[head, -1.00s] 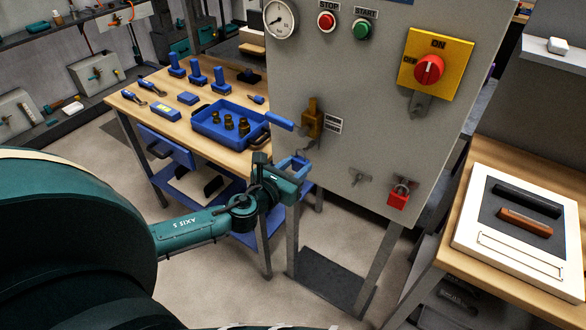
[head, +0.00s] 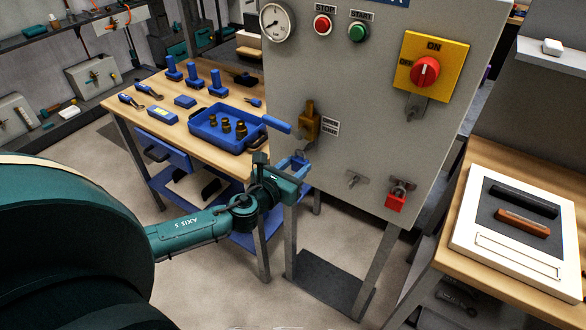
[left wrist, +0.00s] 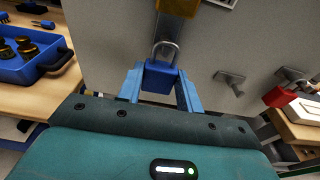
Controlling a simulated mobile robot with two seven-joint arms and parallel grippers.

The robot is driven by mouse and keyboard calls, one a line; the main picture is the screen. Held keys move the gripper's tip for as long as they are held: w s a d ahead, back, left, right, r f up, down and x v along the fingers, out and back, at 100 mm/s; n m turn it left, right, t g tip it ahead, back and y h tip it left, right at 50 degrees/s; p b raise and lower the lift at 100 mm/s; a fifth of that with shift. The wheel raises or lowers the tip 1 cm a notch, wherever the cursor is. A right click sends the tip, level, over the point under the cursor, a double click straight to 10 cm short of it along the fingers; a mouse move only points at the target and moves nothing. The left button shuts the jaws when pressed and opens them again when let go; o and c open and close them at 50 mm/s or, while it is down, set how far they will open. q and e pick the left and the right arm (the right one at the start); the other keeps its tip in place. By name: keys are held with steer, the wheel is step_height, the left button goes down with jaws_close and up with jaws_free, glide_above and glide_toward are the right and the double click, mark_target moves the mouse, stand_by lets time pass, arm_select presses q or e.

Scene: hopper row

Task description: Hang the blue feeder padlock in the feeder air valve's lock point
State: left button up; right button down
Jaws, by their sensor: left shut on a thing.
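My left gripper (head: 297,166) is shut on the blue padlock (left wrist: 160,77), in front of the grey panel. The padlock is upright in the left wrist view, its steel shackle pointing up; in the head view it is hard to tell from the blue fingers. The feeder air valve (head: 311,122) is a brass body with a blue lever pointing left. It lies just above my gripper. My right gripper is not in view.
A red padlock (head: 396,202) hangs low on the panel (head: 365,120), right of a small metal fitting (head: 356,179). A bench with a blue tray (head: 207,138) stands left of the panel. A white-framed board (head: 476,240) lies on the right bench.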

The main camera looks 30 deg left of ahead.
arm_select(q)
steer(key=shift+w+d, duration=0.1)
steer(key=shift+w, duration=0.85)
steer(key=shift+f, duration=0.1)
steer(key=shift+f, duration=0.3)
stand_by(0.5)
steer(key=o, duration=1.1)
steer(key=shift+s, duration=0.15)
steer(key=shift+s+a+r+b, duration=0.1)
steer(key=shift+s+r+b, duration=0.25)
steer(key=shift+s, duration=1.8)
steer(key=shift+s+a+r+b, duration=0.1)
steer(key=shift+s+r+b, duration=0.25)
steer(key=shift+s, duration=1.75)
steer(key=shift+s+a+r+b, duration=0.1)
steer(key=shift+s+r+b, duration=0.2)
steer(key=shift+s, duration=1.85)
